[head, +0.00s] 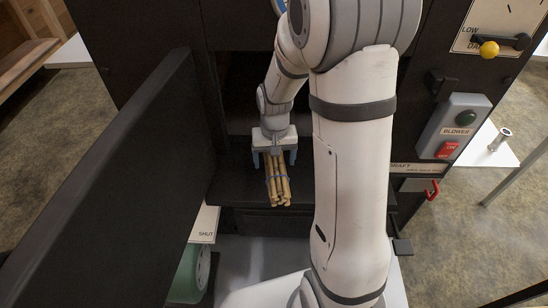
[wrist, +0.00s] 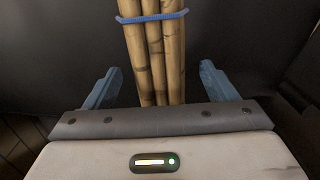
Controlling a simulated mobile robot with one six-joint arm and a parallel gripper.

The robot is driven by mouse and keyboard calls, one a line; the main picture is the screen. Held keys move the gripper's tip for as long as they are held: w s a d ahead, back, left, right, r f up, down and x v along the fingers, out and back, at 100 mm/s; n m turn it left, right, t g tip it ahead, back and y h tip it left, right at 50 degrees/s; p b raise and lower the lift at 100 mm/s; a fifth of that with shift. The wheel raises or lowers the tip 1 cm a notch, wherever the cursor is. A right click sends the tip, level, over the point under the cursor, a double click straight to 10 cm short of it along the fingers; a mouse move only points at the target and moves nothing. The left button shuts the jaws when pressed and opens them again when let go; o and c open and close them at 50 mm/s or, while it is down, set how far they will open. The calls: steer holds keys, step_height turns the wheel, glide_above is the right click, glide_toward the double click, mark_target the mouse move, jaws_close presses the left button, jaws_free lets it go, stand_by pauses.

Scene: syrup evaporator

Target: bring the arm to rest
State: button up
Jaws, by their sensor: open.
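My gripper (head: 274,160) is inside the opening of the black evaporator firebox (head: 230,185), above its dark floor or sill. Its two blue-grey fingers stand apart, one on each side of a bundle of tan sticks (head: 278,188) tied with a blue band. In the wrist view the bundle (wrist: 155,50) lies between the open fingers (wrist: 155,88), with a gap on both sides. The near end of the bundle is hidden by the gripper body. My arm comes down across the middle of the head view and hides part of the opening.
The black door (head: 110,190) stands open on the left. On the right are a grey blower box (head: 455,127) with a red switch, a red draft handle (head: 432,190) and a dial plate with a yellow knob (head: 489,49). A green cylinder (head: 188,275) is low at left.

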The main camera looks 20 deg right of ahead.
step_height(320, 180, up, 9)
steer(key=p, duration=0.3)
steer(key=shift+f, duration=0.1)
steer(key=s+r+t+p, duration=0.1)
steer(key=s+r+p, duration=0.4)
steer(key=r, duration=0.6)
steer(key=s+r+n+p, duration=0.1)
steer(key=s+r+p, duration=0.4)
steer(key=r+p, duration=0.5)
steer(key=s+r+n+t+p, duration=0.1)
steer(key=s+r+p, duration=0.5)
steer(key=r, duration=0.5)
steer(key=shift+a+r+t+p, duration=0.3)
steer(key=shift+a+r+p, duration=0.1)
steer(key=shift+p, duration=0.45)
steer(key=shift+w, duration=0.1)
